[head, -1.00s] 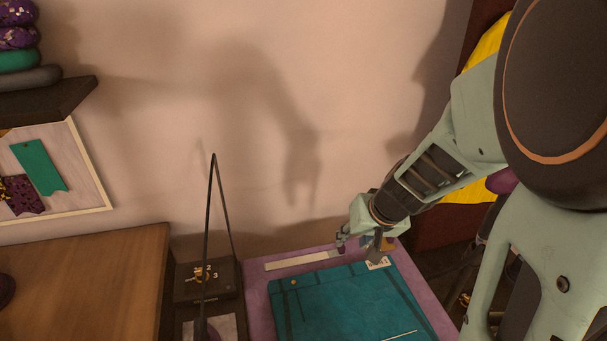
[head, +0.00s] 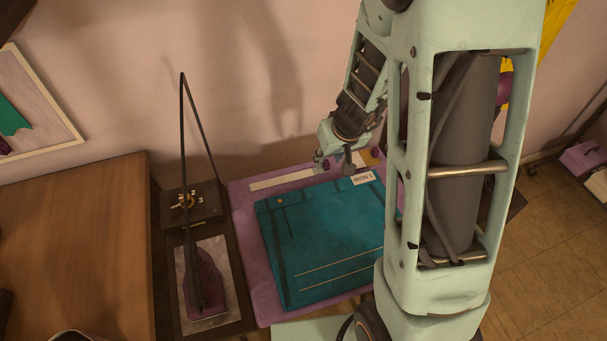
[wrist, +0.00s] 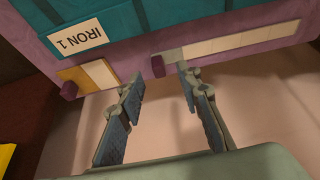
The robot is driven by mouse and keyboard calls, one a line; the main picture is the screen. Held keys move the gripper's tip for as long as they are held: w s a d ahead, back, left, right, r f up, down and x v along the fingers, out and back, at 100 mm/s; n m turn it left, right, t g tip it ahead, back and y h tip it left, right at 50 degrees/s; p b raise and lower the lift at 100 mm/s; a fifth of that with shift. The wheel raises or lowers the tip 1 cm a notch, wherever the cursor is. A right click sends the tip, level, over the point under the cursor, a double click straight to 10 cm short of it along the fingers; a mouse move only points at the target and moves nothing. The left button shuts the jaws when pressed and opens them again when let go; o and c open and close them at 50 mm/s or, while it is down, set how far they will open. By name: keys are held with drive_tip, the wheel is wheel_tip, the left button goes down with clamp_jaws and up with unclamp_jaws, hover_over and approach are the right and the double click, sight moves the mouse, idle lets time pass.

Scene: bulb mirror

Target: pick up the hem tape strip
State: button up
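The hem tape strip (head: 296,178) appears to be the long, pale, flat strip along the far edge of a purple pad (head: 243,222). In the wrist view the strip (wrist: 225,42) runs right from a grey end piece with a dark purple knob (wrist: 158,68). My gripper (head: 335,163) is at the strip's right end in the head view. In the wrist view my gripper (wrist: 157,77) is open, with the knob between or just beyond its fingertips. I see no clear contact.
A teal cloth (head: 325,235) labelled "IRON 1" (head: 363,178) covers most of the pad. A yellow-and-white piece (wrist: 88,76) with another purple knob (wrist: 68,91) lies beside the gripper. An iron (head: 204,280) and control box (head: 190,203) stand left, beside a wooden table (head: 75,250).

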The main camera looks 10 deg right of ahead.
sight(327, 162)
drive_tip(key=shift+b+x, duration=0.4)
drive_tip(key=shift+x, duration=1.15)
drive_tip(key=shift+c, duration=0.4)
clamp_jaws()
drive_tip(key=shift+r, duration=0.2)
